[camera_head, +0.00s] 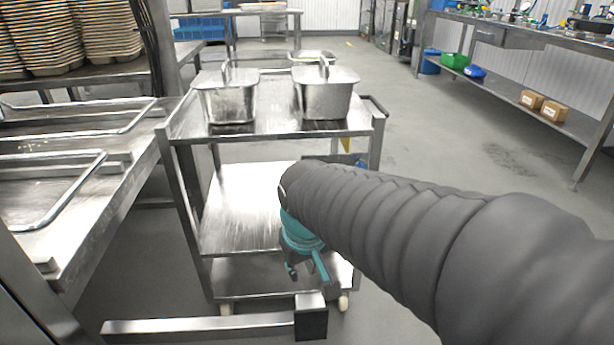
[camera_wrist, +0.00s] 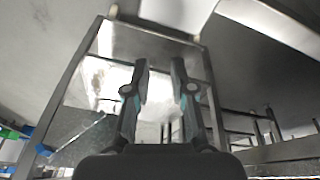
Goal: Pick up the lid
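Two metal containers stand side by side on the top shelf of a steel cart in the head view: a left container (camera_head: 231,105) and a right container (camera_head: 324,101). My gripper (camera_head: 308,270) hangs low in front of the cart, below the top shelf and well apart from both lids. In the wrist view its two fingers (camera_wrist: 160,75) are spread with nothing between them. No lid can be made out clearly in the wrist view.
The cart (camera_head: 240,208) has lower shelves and a handle at the right. A steel table with tray frames (camera_head: 60,195) stands at the left, with stacked trays (camera_head: 105,32) behind. A workbench (camera_head: 540,45) runs along the right. Open floor (camera_head: 440,135) lies between cart and workbench.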

